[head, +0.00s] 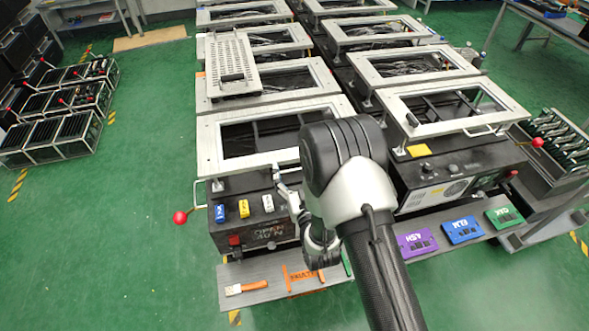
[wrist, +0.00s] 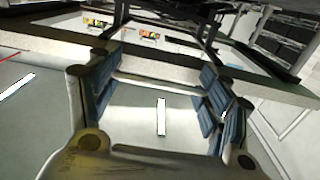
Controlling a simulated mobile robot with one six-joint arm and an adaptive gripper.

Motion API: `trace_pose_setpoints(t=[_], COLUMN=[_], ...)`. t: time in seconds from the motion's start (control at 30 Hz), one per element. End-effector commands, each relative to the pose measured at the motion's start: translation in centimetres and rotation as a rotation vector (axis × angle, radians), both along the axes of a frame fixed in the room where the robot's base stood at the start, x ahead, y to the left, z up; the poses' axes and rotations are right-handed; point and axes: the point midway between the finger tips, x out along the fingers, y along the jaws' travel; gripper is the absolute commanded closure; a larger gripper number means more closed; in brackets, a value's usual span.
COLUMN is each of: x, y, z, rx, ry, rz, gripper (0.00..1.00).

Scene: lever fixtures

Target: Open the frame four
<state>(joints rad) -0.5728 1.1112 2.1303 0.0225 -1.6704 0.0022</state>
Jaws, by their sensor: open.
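Several pale rectangular metal frames lie in two rows on dark machines in the head view. The near left frame (head: 208,150) and the near right frame (head: 395,107) both lie flat and look closed. No frame number is legible, so I cannot tell which is frame four. My gripper (head: 279,173) is at the front edge of the near left frame, partly hidden by my arm. In the wrist view my gripper (wrist: 157,95) is open, with blue-padded fingers apart. A pale bar (wrist: 158,87) shows between the fingers; I cannot tell whether they touch it.
Red ball knobs (head: 180,217) and (head: 537,142) stick out beside the near machines. Coloured blocks (head: 462,229) lie on the front right ledge. An orange-handled brush (head: 247,287) lies on the front left shelf. Racks (head: 50,135) stand far left; green floor between is clear.

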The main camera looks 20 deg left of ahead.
Motion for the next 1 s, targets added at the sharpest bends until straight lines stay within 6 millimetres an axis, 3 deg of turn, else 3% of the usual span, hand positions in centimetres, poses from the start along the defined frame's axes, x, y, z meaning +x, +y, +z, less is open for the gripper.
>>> trace_pose_setpoints(t=[1.0], x=[0.0], y=[0.0], z=[0.0], rx=[0.0], ry=[0.0], rz=[0.0], gripper=[1.0])
